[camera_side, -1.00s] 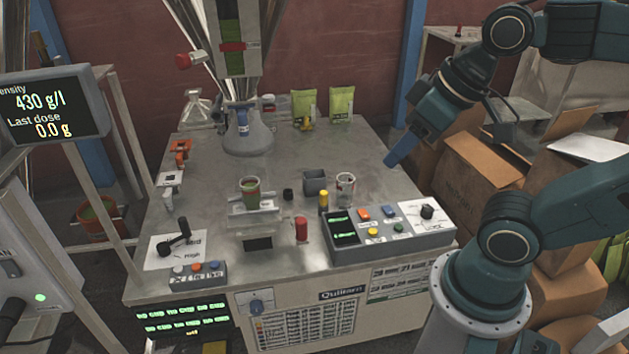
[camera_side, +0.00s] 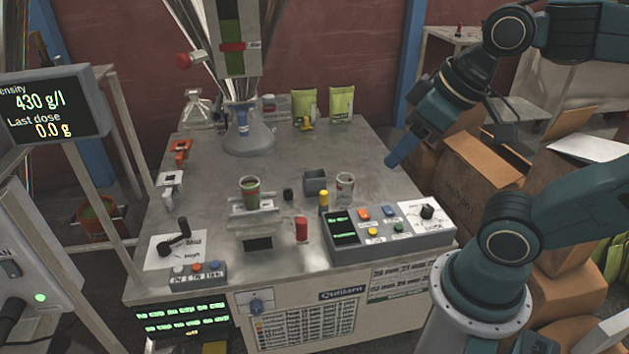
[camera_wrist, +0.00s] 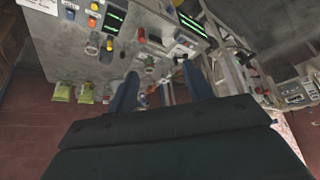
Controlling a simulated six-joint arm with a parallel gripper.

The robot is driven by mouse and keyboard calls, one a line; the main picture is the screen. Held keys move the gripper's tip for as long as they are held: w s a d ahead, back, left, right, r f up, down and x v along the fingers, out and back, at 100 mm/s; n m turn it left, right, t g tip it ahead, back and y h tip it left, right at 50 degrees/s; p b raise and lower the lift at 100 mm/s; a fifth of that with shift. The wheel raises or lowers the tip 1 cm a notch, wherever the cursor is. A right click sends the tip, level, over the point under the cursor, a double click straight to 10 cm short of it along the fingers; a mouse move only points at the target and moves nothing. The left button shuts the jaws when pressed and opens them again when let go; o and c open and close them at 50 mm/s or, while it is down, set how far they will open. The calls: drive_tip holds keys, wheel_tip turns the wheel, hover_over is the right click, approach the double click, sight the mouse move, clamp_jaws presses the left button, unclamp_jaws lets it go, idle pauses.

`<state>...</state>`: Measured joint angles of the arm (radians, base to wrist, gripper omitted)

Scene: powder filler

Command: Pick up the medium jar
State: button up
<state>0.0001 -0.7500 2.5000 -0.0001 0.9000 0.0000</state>
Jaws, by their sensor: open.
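No label tells me which container is the medium jar. A clear cup-like jar (camera_side: 345,187) stands to the right, beside a dark grey square container (camera_side: 315,181). My gripper (camera_side: 391,162) is above the right side of the machine top, apart from these containers. The wrist view shows its two blue fingers (camera_wrist: 160,70) spread, with nothing held between them.
A red cylinder (camera_side: 301,229) and a yellow-topped one (camera_side: 323,200) stand near the button panel (camera_side: 388,231). The filler nozzle (camera_side: 241,122) with its cone is at the back, with green pouches (camera_side: 341,103) to its right. Bare metal lies between the cups and my gripper.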

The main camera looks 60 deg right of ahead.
drive_tip(key=shift+o, duration=0.2)
drive_tip(key=o, duration=0.6)
drive_tip(key=w+d+f+n, duration=0.1)
drive_tip(key=w+d, duration=0.1)
drive_tip(key=w, duration=1.1)
drive_tip(key=w+d+n, duration=0.1)
drive_tip(key=w+d, duration=0.2)
drive_tip(key=w, duration=1.1)
drive_tip(key=w+d+f+n, duration=0.1)
drive_tip(key=w+d+f, duration=0.3)
drive_tip(key=w+f, duration=0.4)
drive_tip(key=w+d+f+g+y, duration=0.1)
drive_tip(key=w+d+f, duration=0.4)
drive_tip(key=w+f, duration=0.4)
wheel_tip(320, 180, down, 7)
drive_tip(key=shift+d+r+n, duration=0.2)
drive_tip(key=shift+n, duration=0.2)
